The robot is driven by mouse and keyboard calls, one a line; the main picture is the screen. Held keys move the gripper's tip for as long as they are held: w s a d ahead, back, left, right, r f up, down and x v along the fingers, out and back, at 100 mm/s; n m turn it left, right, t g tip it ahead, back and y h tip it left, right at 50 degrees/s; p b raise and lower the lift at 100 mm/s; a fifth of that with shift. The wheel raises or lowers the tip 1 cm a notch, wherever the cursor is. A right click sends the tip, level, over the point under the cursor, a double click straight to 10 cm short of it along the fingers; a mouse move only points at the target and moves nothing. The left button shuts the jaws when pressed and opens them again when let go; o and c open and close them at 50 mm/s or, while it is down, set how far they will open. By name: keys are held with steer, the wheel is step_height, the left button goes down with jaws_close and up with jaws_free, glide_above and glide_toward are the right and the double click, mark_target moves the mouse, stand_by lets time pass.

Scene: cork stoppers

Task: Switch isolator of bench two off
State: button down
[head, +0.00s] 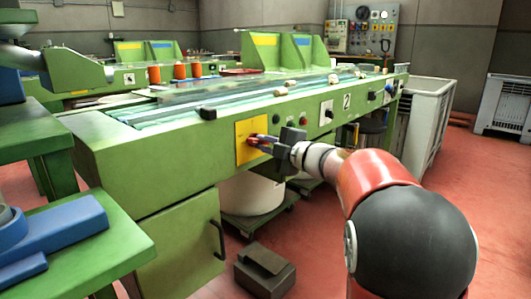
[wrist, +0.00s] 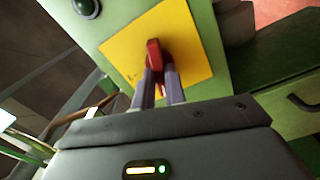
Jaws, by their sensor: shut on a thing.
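The isolator is a red handle (wrist: 154,54) on a yellow plate (head: 243,149), set in the front panel of the green bench (head: 160,157) that carries a number 2 label (head: 346,102). The plate also fills the middle of the wrist view (wrist: 192,62). My gripper (head: 262,143) reaches the plate from the right. In the wrist view its two fingers (wrist: 161,80) are shut on the red handle, one on each side. In the head view the fingers partly hide the handle, and its exact angle is hard to tell there.
Round buttons (head: 290,120) and a white switch plate (head: 326,112) sit right of the yellow plate. A white tub (head: 252,194) stands under the bench. A dark box (head: 264,270) lies on the red floor. A green table with a blue machine part (head: 60,232) is at the left.

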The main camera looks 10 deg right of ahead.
steer(key=shift+f+n+b, duration=0.15)
steer(key=shift+n+b, duration=1)
steer(key=shift+n, duration=0.45)
steer(key=c, duration=1.4)
jaws_free()
steer(key=shift+c, duration=0.2)
steer(key=v, duration=0.7)
steer(key=shift+s+d, duration=0.2)
steer(key=shift+s, duration=0.15)
